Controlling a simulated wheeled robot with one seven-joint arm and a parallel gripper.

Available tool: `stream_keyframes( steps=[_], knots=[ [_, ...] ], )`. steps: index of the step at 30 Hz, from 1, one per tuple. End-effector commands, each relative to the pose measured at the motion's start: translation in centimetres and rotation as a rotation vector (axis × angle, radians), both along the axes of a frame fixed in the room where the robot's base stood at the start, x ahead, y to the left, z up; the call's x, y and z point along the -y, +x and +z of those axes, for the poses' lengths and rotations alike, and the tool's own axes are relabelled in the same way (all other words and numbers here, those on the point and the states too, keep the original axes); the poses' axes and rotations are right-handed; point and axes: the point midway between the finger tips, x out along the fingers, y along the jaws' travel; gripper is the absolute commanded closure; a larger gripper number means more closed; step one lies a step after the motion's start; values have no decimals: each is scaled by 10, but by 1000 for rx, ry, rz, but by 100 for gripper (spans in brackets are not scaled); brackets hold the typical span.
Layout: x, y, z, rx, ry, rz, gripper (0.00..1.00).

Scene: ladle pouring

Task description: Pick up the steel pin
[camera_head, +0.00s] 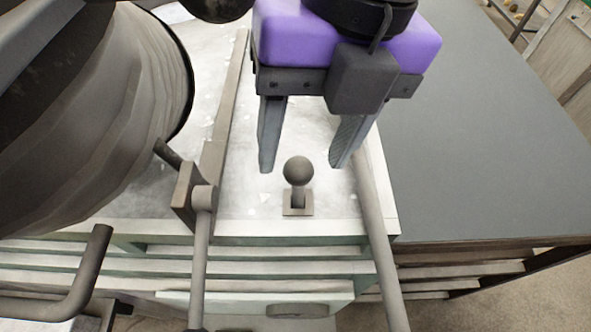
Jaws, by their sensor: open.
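The steel pin (298,172) has a round grey ball head on a short shank. It stands upright in a small square base plate near the front edge of the white speckled worktop. My gripper (303,167), with a purple and black body, is in the upper middle of the picture. Its two grey fingers are spread apart and point down. The ball head appears between and just below the fingertips, with gaps on both sides. Nothing is between the fingers. I cannot tell the exact height of the fingertips over the pin.
A large dark ladle (95,120) fills the left side. A bracket with a rod (201,250) stands left of the pin, and another rod (379,245) runs down on the right. A bare dark grey tabletop (480,150) lies to the right. A bent handle (85,275) is at lower left.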

Motion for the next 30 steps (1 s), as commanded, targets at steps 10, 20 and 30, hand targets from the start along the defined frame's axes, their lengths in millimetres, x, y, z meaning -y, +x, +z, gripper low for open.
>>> stream_keyframes(
  steps=[10, 20, 30],
  knots=[
    [-7, 0, -41, -3, 2, 4, 45],
    [-7, 0, -43, -2, 2, 2, 60],
    [-7, 1, -43, -2, 2, 1, 100]
  ],
)
